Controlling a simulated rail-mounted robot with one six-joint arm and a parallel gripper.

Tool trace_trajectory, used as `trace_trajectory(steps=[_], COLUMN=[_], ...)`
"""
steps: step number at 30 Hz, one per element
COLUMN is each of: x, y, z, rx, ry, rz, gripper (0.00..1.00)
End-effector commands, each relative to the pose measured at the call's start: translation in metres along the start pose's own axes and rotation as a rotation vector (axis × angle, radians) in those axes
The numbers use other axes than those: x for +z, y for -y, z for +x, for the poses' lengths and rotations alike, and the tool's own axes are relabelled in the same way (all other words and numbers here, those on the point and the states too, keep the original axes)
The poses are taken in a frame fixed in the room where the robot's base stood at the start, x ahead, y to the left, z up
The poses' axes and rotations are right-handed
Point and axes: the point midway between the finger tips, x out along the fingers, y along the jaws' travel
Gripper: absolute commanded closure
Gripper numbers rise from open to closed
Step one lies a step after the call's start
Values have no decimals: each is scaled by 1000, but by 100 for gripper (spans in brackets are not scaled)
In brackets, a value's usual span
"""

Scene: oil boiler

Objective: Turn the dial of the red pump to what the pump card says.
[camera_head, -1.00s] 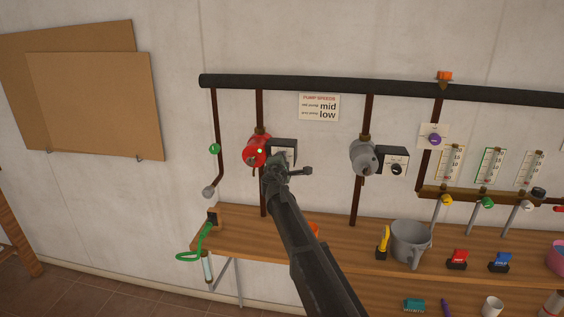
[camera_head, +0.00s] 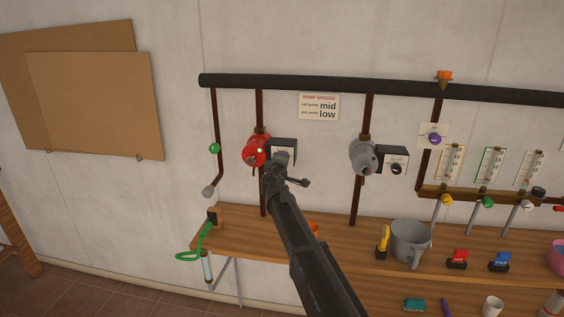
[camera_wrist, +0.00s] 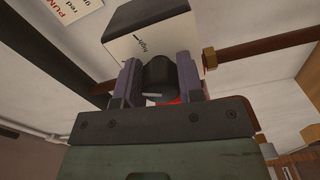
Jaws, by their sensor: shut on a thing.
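The red pump (camera_head: 256,151) sits on a vertical brown pipe, with a dark control box (camera_head: 284,145) at its right. In the wrist view, the box (camera_wrist: 150,25) has a white face with the word "high" by a tick. My gripper (camera_wrist: 158,76) has its two fingers on either side of the dark dial (camera_wrist: 158,72) and is shut on it. In the head view, my gripper (camera_head: 278,160) hides the dial. The dial's pointer setting cannot be read. The pump card (camera_head: 319,107) on the wall reads red pump mid, grey pump low.
A grey pump (camera_head: 364,157) with its own dial box (camera_head: 392,162) is to the right. A black pipe (camera_head: 300,86) runs above. The wooden bench (camera_head: 345,236) below holds a grey bucket (camera_head: 410,241) and small items.

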Motion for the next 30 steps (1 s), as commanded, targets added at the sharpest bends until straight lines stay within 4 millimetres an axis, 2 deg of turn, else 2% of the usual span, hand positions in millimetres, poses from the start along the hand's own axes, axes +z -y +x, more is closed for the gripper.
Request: trace_trajectory(steps=[7, 8, 12, 20, 23, 26, 30], x=[1, 1, 0, 0, 0, 1, 2], y=[1, 1, 0, 0, 0, 0, 0], z=[-1, -1, -1, -1, -6, -22, -55], rx=[-1, -1, 0, 0, 0, 0, 0], ry=[1, 1, 1, 0, 0, -1, -1], rz=[1, 1, 0, -1, -1, -1, -1], gripper=[89, 62, 41, 40, 40, 40, 40])
